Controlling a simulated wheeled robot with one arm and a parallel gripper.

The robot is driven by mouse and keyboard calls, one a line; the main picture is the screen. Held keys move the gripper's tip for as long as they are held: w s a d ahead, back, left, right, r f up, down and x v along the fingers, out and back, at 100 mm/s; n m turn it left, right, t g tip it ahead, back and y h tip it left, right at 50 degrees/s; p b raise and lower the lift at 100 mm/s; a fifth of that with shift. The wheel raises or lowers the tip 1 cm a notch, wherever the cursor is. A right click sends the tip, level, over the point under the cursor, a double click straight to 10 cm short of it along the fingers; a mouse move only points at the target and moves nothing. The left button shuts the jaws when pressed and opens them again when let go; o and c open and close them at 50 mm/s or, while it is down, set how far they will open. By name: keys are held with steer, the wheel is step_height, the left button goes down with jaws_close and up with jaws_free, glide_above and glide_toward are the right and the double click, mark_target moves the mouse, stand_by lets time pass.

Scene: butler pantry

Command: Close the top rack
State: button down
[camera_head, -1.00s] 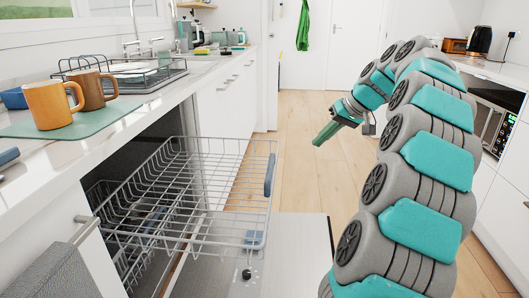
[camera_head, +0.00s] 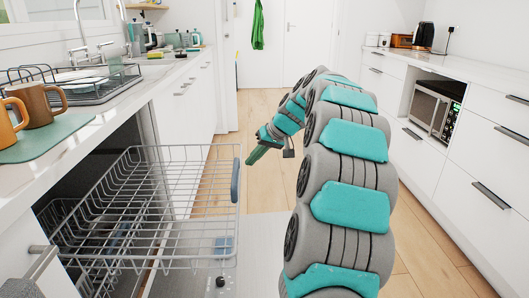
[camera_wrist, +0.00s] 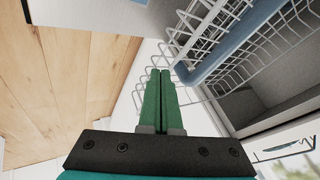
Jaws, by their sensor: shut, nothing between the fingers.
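The top rack (camera_head: 150,205) is a grey wire basket pulled far out of the dishwasher under the left counter. It has a blue-grey handle (camera_head: 235,180) on its outer end. In the wrist view the white wire rack (camera_wrist: 262,45) fills the upper right, beyond my fingers. My gripper (camera_head: 252,160) is to the right of the rack's outer end. Its two green fingers are shut together with nothing between them, as the wrist view (camera_wrist: 160,75) shows. I cannot tell whether they touch the rack.
The dishwasher's open door (camera_head: 252,232) lies low beneath the rack. Mugs (camera_head: 38,104) stand on a green mat on the left counter, near a dish drainer (camera_head: 88,84). White drawers and a microwave (camera_head: 434,108) line the right side. The wooden floor ahead is clear.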

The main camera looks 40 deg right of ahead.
steer(key=shift+w+a, duration=0.3)
steer(key=shift+a, duration=0.35)
